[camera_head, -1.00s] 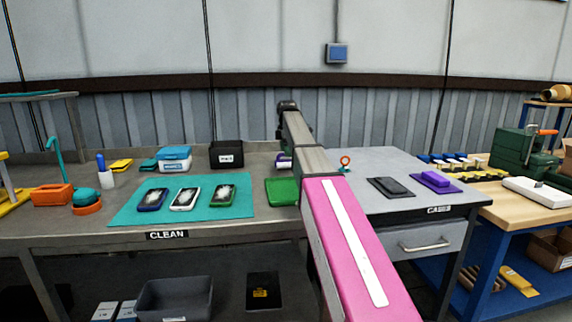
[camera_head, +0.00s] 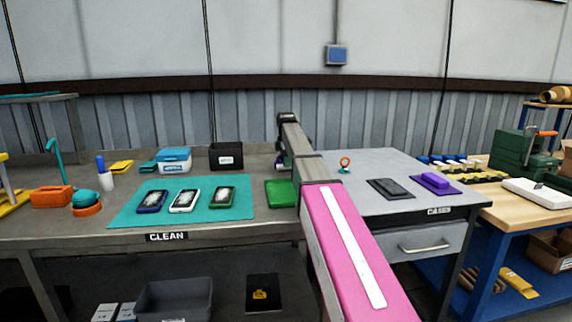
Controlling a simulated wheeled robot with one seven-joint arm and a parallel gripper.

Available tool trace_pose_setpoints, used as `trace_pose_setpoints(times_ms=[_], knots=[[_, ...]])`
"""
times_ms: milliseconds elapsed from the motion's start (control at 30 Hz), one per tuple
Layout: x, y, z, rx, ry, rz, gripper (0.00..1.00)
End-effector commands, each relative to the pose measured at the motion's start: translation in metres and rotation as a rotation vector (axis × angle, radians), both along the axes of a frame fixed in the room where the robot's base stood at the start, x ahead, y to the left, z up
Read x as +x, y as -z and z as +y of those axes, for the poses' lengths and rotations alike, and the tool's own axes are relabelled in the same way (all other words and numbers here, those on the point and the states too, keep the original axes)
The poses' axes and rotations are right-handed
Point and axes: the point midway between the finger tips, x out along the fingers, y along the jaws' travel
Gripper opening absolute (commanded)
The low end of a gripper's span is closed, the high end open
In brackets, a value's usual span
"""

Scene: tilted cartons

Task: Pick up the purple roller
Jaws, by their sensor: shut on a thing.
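The purple roller (camera_head: 280,161) shows only as a small purple and pale piece at the left side of my arm, above the grey workbench (camera_head: 130,228). My arm hides most of it. My gripper (camera_head: 281,152) is at the far end of the arm, mostly hidden behind the arm's grey links, and is shut on the roller. Whether the roller touches the bench cannot be made out.
A green block (camera_head: 281,193) lies just below the roller in the picture, left of my arm. Several phones lie on a teal mat (camera_head: 128,212). A black bin (camera_head: 226,156) stands behind. A grey drawer table (camera_head: 385,160) is at the right.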

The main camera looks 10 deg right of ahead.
Motion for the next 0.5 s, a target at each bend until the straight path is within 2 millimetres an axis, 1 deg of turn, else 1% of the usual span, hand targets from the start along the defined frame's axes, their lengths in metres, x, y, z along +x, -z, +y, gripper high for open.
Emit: trace_pose_setpoints(times_ms=[133, 233, 367, 433, 500], knots=[[0.000, -0.004, 0.000, 0.000, 0.000, -0.001, 0.19], [0.001, -0.012, 0.000, 0.000, 0.000, -0.002, 0.19], [0.001, -0.030, 0.000, 0.000, 0.000, -0.002, 0.19], [0.001, -0.044, 0.000, 0.000, 0.000, -0.003, 0.19], [0.008, -0.052, 0.017, 0.000, -0.003, -0.002, 0.19]])
